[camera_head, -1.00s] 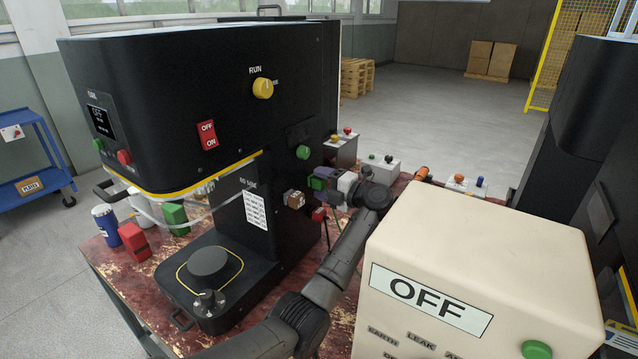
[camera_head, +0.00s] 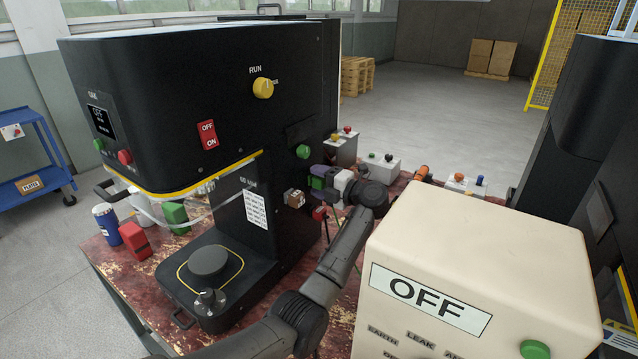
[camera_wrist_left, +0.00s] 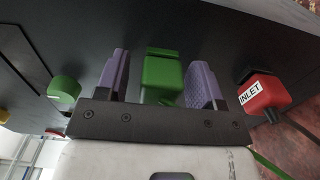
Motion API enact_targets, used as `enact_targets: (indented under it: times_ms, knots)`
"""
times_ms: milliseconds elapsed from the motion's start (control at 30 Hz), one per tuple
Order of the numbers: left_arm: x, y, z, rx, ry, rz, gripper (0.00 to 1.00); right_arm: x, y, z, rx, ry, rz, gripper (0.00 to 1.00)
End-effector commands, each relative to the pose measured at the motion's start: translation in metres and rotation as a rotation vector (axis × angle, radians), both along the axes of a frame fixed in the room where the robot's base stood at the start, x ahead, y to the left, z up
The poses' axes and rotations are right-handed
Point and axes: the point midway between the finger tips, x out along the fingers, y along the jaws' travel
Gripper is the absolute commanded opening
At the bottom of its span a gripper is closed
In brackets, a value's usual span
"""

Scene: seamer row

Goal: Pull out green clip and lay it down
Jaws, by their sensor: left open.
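The green clip (camera_wrist_left: 162,75) sits on the side of the black machine. In the left wrist view it stands between the two purple fingers of my left gripper (camera_wrist_left: 160,85), with a visible gap on each side. My left gripper is open around the clip, not closed on it. In the head view the clip (camera_head: 316,183) is small and partly covered by the purple fingers of my left gripper (camera_head: 323,179). My right gripper is not in view.
A red block marked INLET (camera_wrist_left: 264,96) is right of the fingers in the wrist view, and a green button (camera_wrist_left: 64,89) is left. A brown box (camera_head: 294,198) is on the machine side. The cream OFF box (camera_head: 470,260) stands close to my left arm.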

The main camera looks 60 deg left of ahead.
Motion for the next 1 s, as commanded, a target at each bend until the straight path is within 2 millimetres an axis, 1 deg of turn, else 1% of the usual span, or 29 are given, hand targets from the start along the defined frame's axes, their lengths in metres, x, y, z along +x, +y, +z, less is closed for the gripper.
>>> enact_targets:
  times_ms: [167, 400, 700, 1000]
  knots:
    - [0.0004, -0.0005, 0.0003, -0.002, 0.0, -0.001, 0.62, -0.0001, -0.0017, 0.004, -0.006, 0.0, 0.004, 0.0]
    - [0.0, -0.0001, -0.0004, -0.001, 0.0, 0.0, 0.62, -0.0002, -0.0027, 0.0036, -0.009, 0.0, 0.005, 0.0]
    - [0.0, -0.0001, -0.0001, -0.001, 0.0, 0.0, 0.62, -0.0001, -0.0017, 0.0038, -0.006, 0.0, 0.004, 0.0]
    - [0.0001, 0.0, 0.0008, -0.001, 0.0, -0.001, 0.62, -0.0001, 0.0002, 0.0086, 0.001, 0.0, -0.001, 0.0]
